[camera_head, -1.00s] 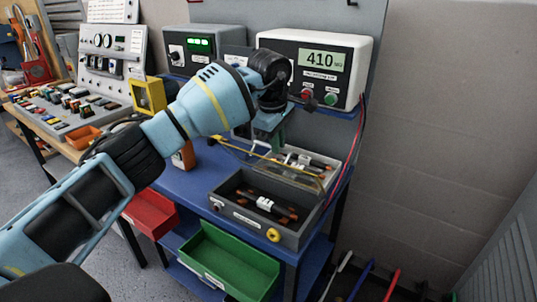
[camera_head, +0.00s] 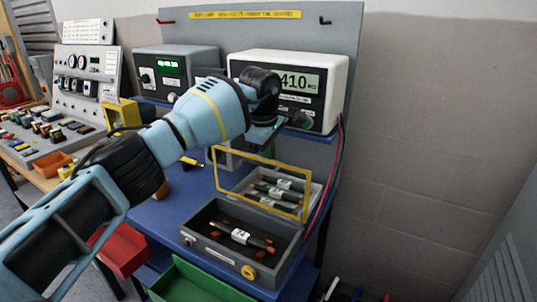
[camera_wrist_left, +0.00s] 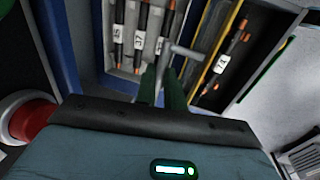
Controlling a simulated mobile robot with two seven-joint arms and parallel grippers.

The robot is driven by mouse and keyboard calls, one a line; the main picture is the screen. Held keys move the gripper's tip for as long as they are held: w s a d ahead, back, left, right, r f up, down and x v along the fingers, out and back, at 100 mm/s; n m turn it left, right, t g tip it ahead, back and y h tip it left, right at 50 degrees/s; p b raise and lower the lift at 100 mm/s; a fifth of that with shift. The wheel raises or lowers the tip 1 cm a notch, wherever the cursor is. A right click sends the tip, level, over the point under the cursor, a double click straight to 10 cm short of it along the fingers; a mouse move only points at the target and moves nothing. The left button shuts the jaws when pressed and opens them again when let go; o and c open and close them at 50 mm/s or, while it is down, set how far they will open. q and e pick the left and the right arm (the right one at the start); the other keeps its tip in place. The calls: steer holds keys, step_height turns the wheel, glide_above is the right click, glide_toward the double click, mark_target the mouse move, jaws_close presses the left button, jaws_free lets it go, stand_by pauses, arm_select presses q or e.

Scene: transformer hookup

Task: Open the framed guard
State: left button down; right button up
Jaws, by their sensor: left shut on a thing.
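The framed guard (camera_head: 215,172) is a clear panel in a yellow frame. It stands raised and tilted along the back of the grey front box (camera_head: 208,250), which holds a dark cartridge labelled 74 (camera_head: 240,236). In the left wrist view, the guard's yellow edge (camera_wrist_left: 210,66) runs beside that box, and the cartridge (camera_wrist_left: 221,64) shows past it. My left gripper (camera_head: 262,143) is above the guard's top edge. In the left wrist view, its dark green fingers (camera_wrist_left: 161,88) are shut at a grey bar-shaped handle (camera_wrist_left: 187,52). The exact contact is partly hidden. My right gripper is not in view.
A grey tray with several labelled cartridges (camera_head: 276,186) sits behind the guard. Two meters, left (camera_head: 165,72) and right (camera_head: 332,104), stand above at the back panel. A red-and-black cable pair (camera_head: 336,165) hangs at the right. Green and red bins (camera_head: 122,250) sit low in front.

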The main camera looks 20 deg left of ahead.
arm_select(q)
steer(key=shift+s+d+f, duration=0.1)
steer(key=shift+s+f, duration=0.05)
steer(key=shift+f, duration=0.45)
steer(key=c, duration=1.8)
jaws_free()
steer(key=shift+c, duration=0.2)
steer(key=o, duration=0.3)
steer(key=shift+r, duration=0.15)
steer(key=shift+o, duration=0.2)
steer(key=v, duration=0.8)
